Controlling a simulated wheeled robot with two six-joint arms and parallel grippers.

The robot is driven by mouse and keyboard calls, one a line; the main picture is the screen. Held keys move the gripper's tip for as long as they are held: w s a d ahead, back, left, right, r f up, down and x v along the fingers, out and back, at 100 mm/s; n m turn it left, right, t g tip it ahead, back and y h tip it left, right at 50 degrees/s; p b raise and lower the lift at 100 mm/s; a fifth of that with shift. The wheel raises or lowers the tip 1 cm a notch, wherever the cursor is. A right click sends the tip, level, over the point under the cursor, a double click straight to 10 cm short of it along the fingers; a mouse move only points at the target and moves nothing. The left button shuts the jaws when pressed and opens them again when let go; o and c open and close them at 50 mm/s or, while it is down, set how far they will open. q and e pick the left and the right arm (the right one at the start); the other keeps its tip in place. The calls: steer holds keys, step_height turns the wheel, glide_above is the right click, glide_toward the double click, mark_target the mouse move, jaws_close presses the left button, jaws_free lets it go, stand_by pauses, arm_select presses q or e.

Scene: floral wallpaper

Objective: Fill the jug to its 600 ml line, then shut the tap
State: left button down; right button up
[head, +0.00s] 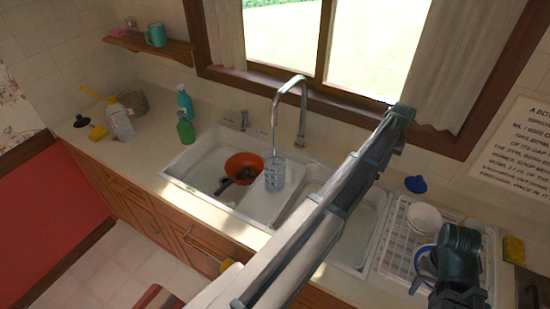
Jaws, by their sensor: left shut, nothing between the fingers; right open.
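The clear jug (273,174) stands upright in the left sink basin under the spout of the tap (303,105). A thin pale line between spout and jug looks like running water. The jug looks bluish inside; its marks and level are too small to read. My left arm crosses the middle of the view, and its dark end, my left gripper (402,112), is shut and empty, right of the tap and well apart from the jug. My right gripper (458,285) is dark, at the bottom right in front of the dish rack; its fingers are partly cut off.
An orange bowl (242,162) with dark items sits left of the jug. Green bottles (186,130) stand behind the sink's left corner. A white dish rack (398,245) with a bowl (424,217) is at right. My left arm hides part of the right basin (352,240).

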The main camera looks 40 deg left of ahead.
mark_target(378, 177)
arm_select(q)
steer(key=shift+f+b, duration=1.35)
steer(key=shift+f, duration=0.4)
stand_by(6.2)
